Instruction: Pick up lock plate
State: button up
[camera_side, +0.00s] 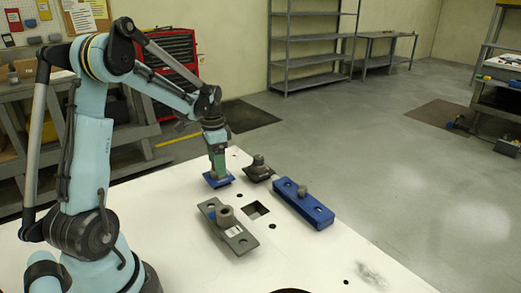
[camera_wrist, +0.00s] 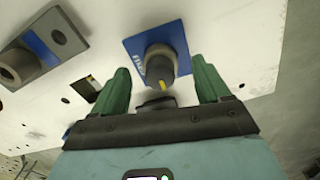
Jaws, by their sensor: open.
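A blue plate (camera_side: 218,179) lies flat on the white table, directly below my gripper. In the wrist view the blue plate (camera_wrist: 134,48) carries a grey upright post (camera_wrist: 160,62) and white lettering that is too blurred to read. I cannot tell by a label which plate is the lock plate. My gripper (camera_side: 217,168) points down over this plate. In the wrist view its green fingers (camera_wrist: 161,72) are open, one on each side of the post, with gaps visible. I cannot tell exactly how far down the fingertips reach.
A grey plate with a round boss (camera_side: 239,238) lies nearer the side camera. A dark plate with a knob (camera_side: 258,172) and a long blue block (camera_side: 317,212) lie to the right. A square hole (camera_side: 257,208) is between them. The table's front right is mostly clear.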

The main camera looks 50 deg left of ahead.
jog(key=shift+f, duration=1.25)
jog(key=shift+c, duration=0.4)
jog(key=c, duration=1.2)
jog(key=shift+r, duration=0.15)
jog(key=shift+c, duration=0.2)
